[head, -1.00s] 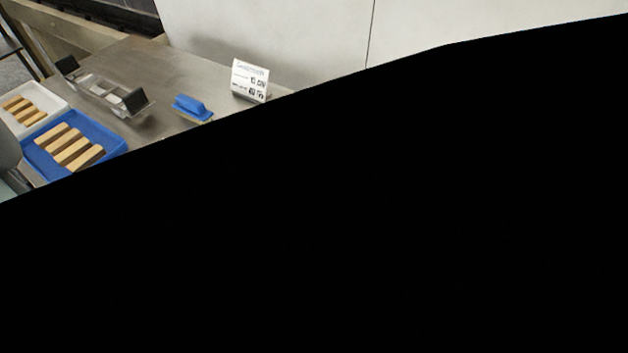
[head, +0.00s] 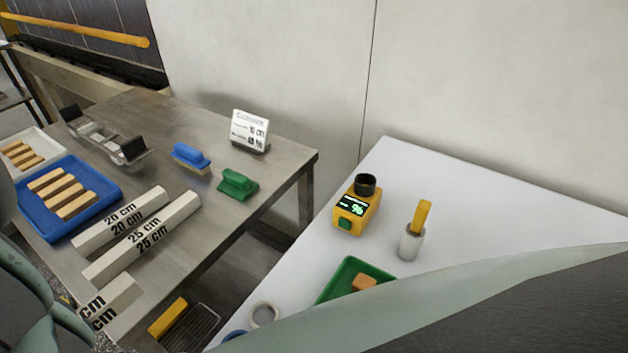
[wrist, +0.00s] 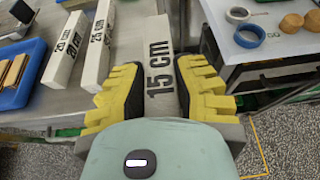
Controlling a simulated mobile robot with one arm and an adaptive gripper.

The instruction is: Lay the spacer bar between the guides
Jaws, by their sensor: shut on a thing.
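My gripper (wrist: 160,80) has yellow stepped fingers closed on both sides of a pale bar marked 15 cm (wrist: 158,52) in the wrist view. A bar end marked "cm" (head: 108,300) shows at the lower left of the head view, its number hidden. I cannot tell whether the held bar touches the table. Bars marked 20 cm (head: 120,218) and 25 cm (head: 145,236) lie side by side on the steel table. A fixture with a dark plate at each end (head: 103,138), perhaps the guides, stands at the back left. Its middle looks empty.
A blue tray (head: 113,187) and a white tray (head: 45,141) hold tan bars. Blue (head: 190,155) and green (head: 238,184) handled tools and a sign (head: 249,129) stand on the steel table. A white table (head: 400,170) across a gap holds a yellow device (head: 355,208).

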